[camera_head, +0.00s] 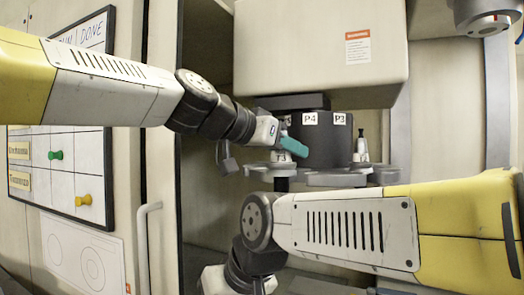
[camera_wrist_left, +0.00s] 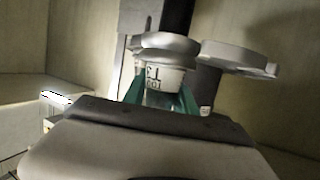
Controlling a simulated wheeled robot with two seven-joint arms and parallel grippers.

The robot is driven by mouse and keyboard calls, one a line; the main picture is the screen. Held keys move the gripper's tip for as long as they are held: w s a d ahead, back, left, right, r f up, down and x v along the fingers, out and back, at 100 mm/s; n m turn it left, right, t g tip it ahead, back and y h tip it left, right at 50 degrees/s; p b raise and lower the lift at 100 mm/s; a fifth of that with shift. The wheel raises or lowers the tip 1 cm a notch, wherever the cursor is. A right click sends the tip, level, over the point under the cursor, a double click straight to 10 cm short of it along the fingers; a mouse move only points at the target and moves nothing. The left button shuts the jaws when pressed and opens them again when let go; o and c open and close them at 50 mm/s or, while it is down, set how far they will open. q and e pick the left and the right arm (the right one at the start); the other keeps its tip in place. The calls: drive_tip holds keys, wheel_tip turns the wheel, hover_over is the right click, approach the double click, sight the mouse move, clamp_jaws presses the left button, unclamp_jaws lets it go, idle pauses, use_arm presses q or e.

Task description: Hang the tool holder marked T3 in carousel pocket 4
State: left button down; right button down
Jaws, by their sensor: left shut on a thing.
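My left gripper (camera_head: 288,147) has teal fingers and is at the carousel, beside the label P4 (camera_head: 310,118). In the left wrist view its fingers (camera_wrist_left: 162,98) are shut on a pale tool holder (camera_wrist_left: 165,77) with dark lettering, too small and turned to read surely. A grey round flange shows at the holder. In the head view the fingers mostly hide this holder at the grey pocket of P4 (camera_head: 272,169); whether it is seated cannot be told. My right gripper's fingers are not visible; my right wrist is low in front.
The dark carousel drum (camera_head: 322,148) hangs under a cream housing (camera_head: 320,50). Another tool holder (camera_head: 361,149) is in the pocket by label P3 (camera_head: 340,119). A board with coloured pegs (camera_head: 57,155) is on the left, with a door handle (camera_head: 143,240) beside it.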

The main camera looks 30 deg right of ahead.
use_arm(q)
drive_tip(key=w+d, duration=1)
drive_tip(key=d, duration=0.2)
drive_tip(key=shift+d, duration=0.15)
idle(1.3)
drive_tip(key=shift+w, duration=0.1)
drive_tip(key=shift+r, duration=0.15)
idle(0.8)
drive_tip(key=shift+f, duration=0.55)
idle(1.2)
drive_tip(key=c, duration=0.9)
unclamp_jaws()
drive_tip(key=v, duration=0.7)
drive_tip(key=shift+a, duration=0.4)
